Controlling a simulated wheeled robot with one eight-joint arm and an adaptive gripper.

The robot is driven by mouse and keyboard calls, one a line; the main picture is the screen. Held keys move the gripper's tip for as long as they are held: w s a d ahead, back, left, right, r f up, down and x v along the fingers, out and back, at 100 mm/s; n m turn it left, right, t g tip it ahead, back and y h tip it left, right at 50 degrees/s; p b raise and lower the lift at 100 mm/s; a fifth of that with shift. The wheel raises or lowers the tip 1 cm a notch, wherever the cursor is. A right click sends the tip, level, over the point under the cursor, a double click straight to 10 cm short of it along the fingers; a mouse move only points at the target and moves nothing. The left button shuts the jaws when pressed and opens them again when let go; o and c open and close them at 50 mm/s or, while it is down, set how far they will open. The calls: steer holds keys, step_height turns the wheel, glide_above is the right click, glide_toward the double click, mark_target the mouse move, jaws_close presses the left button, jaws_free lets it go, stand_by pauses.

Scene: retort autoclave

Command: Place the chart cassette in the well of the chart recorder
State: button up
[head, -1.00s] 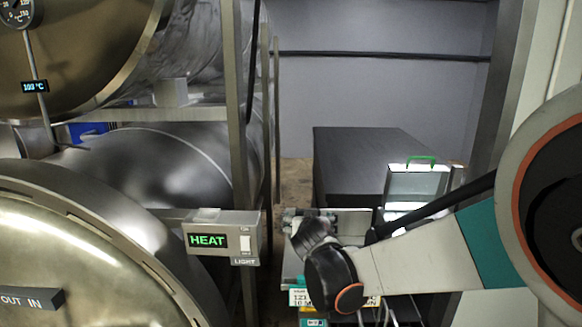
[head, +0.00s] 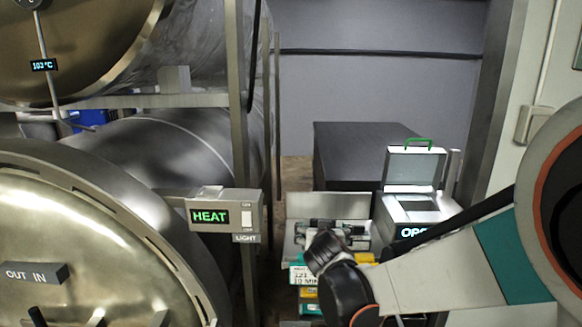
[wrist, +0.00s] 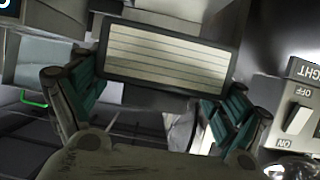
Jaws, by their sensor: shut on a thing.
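My gripper (wrist: 162,95) is shut on the chart cassette (wrist: 165,56), a dark-framed flat piece with a cream lined face. In the wrist view the cassette spans between the two teal-padded fingers. In the head view my gripper (head: 338,234) is beside the chart recorder and to its left; the cassette cannot be made out clearly there. The chart recorder (head: 398,210) is a pale box with its green-handled lid standing open and a lit display partly hidden by my arm. Its well (head: 420,204) shows as a recess in the top.
A switch box (head: 222,215) reading HEAT and LIGHT stands left of my gripper. Below my gripper are coloured, labelled blocks (head: 306,275) by a metal panel (head: 296,233). A dark cabinet (head: 350,150) stands behind. Large steel autoclave vessels (head: 90,235) fill the left.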

steer(key=s+d+f+m+h+b, duration=0.1)
steer(key=s+d+f+b, duration=0.2)
steer(key=f+b, duration=0.3)
steer(key=s+d+f+h+b, duration=0.1)
steer(key=s+d+f+b, duration=0.2)
steer(key=f+b, duration=0.3)
steer(key=s+d+f+m+h+b, duration=0.1)
steer(key=s+d+f+b, duration=0.2)
steer(key=f, duration=0.8)
steer(key=d+b, duration=0.2)
steer(key=b, duration=0.1)
steer(key=shift+d+m+g, duration=0.2)
steer(key=shift+m+g, duration=0.1)
